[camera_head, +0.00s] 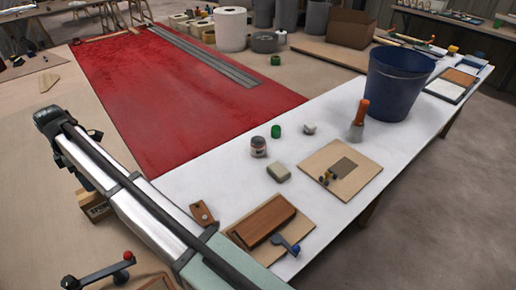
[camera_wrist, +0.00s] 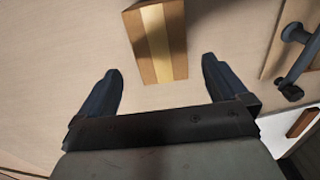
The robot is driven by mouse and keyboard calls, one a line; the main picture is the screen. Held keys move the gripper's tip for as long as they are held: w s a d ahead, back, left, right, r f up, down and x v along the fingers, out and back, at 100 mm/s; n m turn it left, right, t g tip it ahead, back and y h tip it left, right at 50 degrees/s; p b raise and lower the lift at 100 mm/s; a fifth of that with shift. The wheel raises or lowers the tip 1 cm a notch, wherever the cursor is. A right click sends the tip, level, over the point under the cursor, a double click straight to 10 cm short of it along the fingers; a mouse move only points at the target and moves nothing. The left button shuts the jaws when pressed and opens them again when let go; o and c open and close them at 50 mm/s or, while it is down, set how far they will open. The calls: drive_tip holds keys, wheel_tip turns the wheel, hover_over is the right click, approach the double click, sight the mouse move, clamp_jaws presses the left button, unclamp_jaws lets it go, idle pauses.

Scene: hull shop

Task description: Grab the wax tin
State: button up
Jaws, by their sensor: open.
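In the wrist view my gripper (camera_wrist: 158,68) is open, its two dark fingers apart with nothing held between them. A cardboard box with a tan tape strip (camera_wrist: 160,42) lies beyond the fingertips. No wax tin shows in the wrist view. In the head view a small jar with a grey lid (camera_head: 258,147) stands upright on the white tabletop. A small green round container (camera_head: 276,131) stands just behind it. I cannot tell which of them is the wax tin.
On the white table (camera_head: 225,172) are a pale block (camera_head: 278,173), a brown wooden block (camera_head: 263,220), a blue-handled lever (camera_head: 287,244), a board (camera_head: 318,160), an orange-handled brush (camera_head: 361,117) and a blue bucket (camera_head: 397,82). A red panel (camera_head: 160,90) lies behind.

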drive_tip(key=shift+c, duration=0.6)
